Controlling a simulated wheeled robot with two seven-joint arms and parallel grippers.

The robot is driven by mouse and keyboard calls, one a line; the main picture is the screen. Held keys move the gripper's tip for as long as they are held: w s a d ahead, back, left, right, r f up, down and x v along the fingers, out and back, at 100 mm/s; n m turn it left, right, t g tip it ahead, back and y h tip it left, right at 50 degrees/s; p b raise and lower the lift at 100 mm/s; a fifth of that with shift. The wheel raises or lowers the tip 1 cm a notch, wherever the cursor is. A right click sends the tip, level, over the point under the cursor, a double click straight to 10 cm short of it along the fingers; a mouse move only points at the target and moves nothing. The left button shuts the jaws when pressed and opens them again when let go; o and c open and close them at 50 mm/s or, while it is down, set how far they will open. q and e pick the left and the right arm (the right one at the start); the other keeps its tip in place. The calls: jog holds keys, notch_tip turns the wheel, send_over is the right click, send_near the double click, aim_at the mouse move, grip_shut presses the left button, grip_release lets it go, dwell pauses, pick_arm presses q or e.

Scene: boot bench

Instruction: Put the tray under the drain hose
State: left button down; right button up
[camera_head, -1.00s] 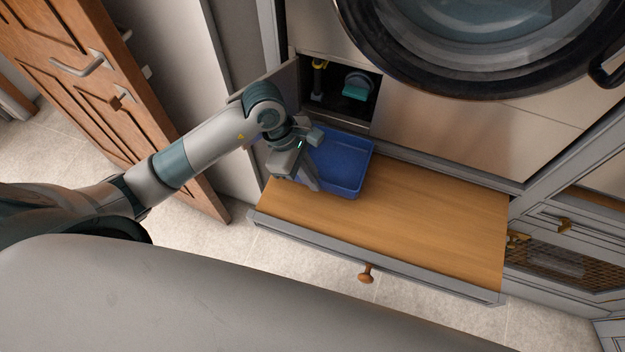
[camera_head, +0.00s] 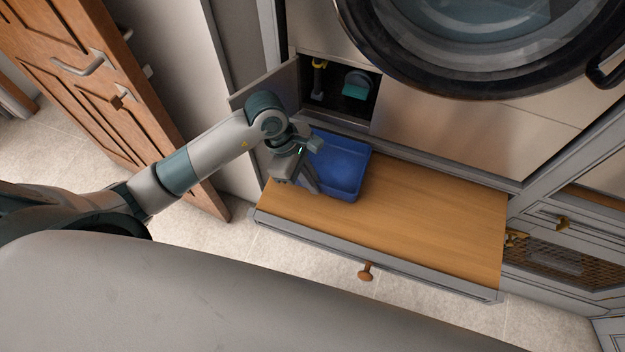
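The blue tray (camera_head: 343,164) sits on the wooden pull-out board, at its back left, just below the open hatch in the machine's front. My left gripper (camera_head: 308,180) is at the tray's left side, with its fingers by the tray's left wall. I cannot tell whether the fingers are closed on that wall. Inside the hatch are the drain hose with its yellow end (camera_head: 319,66) at the left and a teal filter cap (camera_head: 356,85) at the right. My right gripper is out of view.
The pull-out board (camera_head: 430,210) is bare to the right of the tray. The hatch's grey flap (camera_head: 268,84) stands open at the left, close to my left arm. A round door (camera_head: 480,50) is above, and a wooden door (camera_head: 110,110) stands at the left.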

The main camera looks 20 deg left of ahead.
pick_arm(q)
jog(key=c, duration=2)
grip_release()
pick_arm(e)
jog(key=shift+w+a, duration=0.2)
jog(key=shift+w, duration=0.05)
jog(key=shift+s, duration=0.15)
